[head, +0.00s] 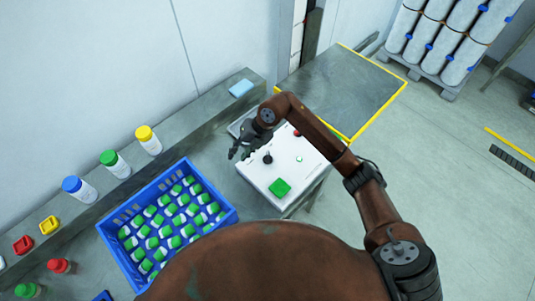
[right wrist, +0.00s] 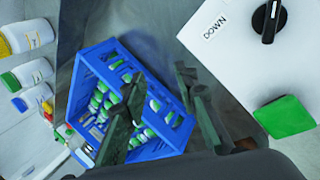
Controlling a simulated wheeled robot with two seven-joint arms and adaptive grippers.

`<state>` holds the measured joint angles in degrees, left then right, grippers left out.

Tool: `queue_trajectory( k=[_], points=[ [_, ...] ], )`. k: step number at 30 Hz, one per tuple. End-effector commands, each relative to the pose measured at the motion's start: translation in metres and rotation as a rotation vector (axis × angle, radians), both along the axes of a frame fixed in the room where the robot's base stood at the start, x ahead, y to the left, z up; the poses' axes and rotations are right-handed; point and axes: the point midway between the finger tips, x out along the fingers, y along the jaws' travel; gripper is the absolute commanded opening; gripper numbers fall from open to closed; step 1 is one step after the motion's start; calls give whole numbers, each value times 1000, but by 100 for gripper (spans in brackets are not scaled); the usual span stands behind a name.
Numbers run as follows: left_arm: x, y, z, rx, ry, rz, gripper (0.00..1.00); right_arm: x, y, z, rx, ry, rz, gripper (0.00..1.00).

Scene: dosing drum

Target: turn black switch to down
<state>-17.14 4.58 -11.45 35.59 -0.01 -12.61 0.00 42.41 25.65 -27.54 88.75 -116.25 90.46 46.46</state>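The black switch (head: 267,158) is a dark knob on the top of a white control box (head: 252,176). In the right wrist view the switch (right wrist: 268,22) is at the upper right, with a printed "DOWN" label (right wrist: 214,27) to its left. My right gripper (head: 238,152) is just left of the switch, over the box's left edge, apart from the switch. Its two fingers (right wrist: 160,108) stand apart in the right wrist view, with nothing between them but the background. My left gripper is not in view.
A green square (head: 280,188) and a red button (head: 296,131) are also on the box. A blue crate (head: 228,215) of green-capped bottles stands to the left. Capped bottles (head: 118,168) and a light blue block (head: 241,88) sit on the ledge. A yellow-edged grey platform (head: 345,85) lies behind.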

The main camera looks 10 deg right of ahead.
Motion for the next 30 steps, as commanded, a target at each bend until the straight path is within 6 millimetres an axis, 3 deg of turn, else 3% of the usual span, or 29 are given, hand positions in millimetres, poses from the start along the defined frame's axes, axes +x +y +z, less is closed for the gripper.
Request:
queue_trajectory(
  k=[3,6,9,13,24,30],
  points=[
    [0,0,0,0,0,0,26,17,-57,-7,-264,38,-59,28],
    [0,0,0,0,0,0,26,24,-90,-5,-403,63,-107,28],
    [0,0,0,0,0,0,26,26,-107,-3,-475,78,-134,28],
    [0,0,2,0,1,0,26,25,-112,-13,-497,85,-144,28],
    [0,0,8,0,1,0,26,25,-111,-67,-492,85,-141,28],
    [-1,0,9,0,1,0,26,25,-112,-79,-493,82,-140,28]
  ],
)
